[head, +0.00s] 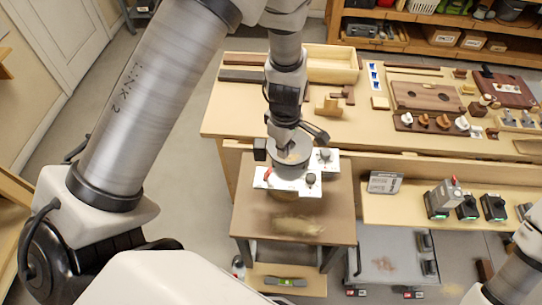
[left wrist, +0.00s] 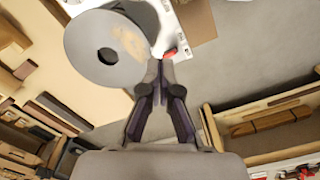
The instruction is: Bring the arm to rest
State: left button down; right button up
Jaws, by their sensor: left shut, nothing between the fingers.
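My left gripper (head: 285,138) hangs over the small brown table, in front of the long bench. Its fingers are together and empty in the left wrist view (left wrist: 158,68). A grey round disc (head: 291,158) with a tan patch lies close by the gripper. In the left wrist view the disc (left wrist: 84,47) shows a dark hole and sits beside the fingertips; I cannot tell whether they touch. My right arm (head: 518,275) shows only in part at the lower right; its gripper is out of view.
A white panel (head: 262,180) with dark knobs and a red part sits under the disc on the brown table (head: 335,222). The long bench (head: 225,122) carries wooden pieces and an open wooden box (head: 333,66). Grey floor (head: 185,190) is clear to the left.

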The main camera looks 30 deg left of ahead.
pick_arm(q)
jog(key=shift+f, duration=0.1)
jog(key=s+a+f+m+g+b, duration=0.2)
jog(key=s+f+m+b, duration=0.2)
jog(key=s+f+b, duration=0.7)
jog(key=s+a+f+m+g+b, duration=0.2)
jog(key=s+f+m+b, duration=0.3)
jog(key=s+f, duration=1.2)
jog(key=w+f+m+t, duration=0.3)
jog(key=w+m+t, duration=0.1)
jog(key=w+m, duration=0.3)
jog(key=shift+w+m, duration=0.25)
jog(key=shift+m, duration=0.15)
jog(key=shift+d, duration=0.1)
